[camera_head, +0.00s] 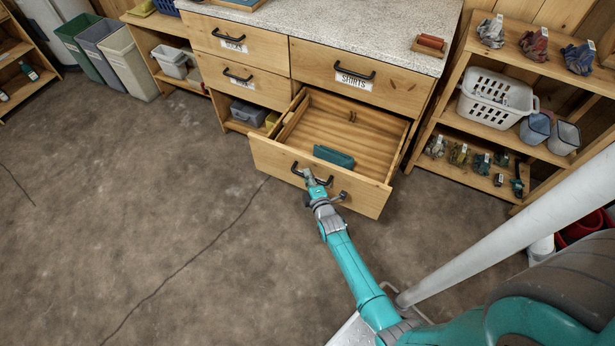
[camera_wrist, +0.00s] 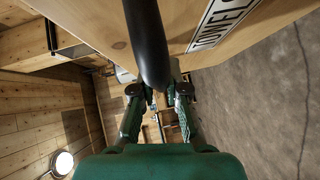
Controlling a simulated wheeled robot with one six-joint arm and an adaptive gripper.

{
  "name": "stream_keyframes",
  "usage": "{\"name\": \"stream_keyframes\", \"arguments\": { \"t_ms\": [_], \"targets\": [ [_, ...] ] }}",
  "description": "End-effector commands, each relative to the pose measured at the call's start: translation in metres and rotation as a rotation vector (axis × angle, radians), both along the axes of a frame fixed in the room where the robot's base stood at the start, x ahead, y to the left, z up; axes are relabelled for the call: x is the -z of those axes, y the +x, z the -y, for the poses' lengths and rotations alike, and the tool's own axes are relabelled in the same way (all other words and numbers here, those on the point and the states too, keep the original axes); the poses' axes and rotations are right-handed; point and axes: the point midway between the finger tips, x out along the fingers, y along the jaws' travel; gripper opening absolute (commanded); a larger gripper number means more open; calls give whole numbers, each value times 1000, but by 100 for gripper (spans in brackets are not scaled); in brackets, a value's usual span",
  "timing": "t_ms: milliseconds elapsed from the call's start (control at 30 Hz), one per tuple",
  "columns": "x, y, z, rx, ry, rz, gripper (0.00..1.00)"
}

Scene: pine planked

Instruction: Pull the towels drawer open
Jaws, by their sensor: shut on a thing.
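The towels drawer (camera_head: 362,195) is the lower right drawer of the wooden cabinet. It is pulled well out, with its inside in view. A teal item (camera_head: 334,156) lies inside near the front. Its black bar handle (camera_head: 297,169) is on the front face. My gripper (camera_head: 310,179) is shut on this handle, covering part of it. In the wrist view, the handle (camera_wrist: 148,45) runs down between the fingers (camera_wrist: 158,93). Beside it is a white label (camera_wrist: 222,20), partly cut off, with letters that look like part of "TOWELS".
Above is a shut drawer labelled "SHIRTS" (camera_head: 356,77); more shut drawers (camera_head: 240,43) are to the left. A shelf with a white basket (camera_head: 495,100) stands at the right. Bins (camera_head: 130,65) stand at the back left. The floor (camera_head: 140,200) in front and left is clear.

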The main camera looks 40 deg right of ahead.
Motion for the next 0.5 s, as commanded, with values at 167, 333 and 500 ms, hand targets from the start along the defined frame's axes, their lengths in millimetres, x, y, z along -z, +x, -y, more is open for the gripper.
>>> {"name": "stream_keyframes", "arguments": {
  "t_ms": [167,333,500],
  "targets": [
    [1,-1,0,1,1,-3,0],
    [1,-1,0,0,1,-2,36],
    [1,0,0,0,0,-1,39]
  ]
}}
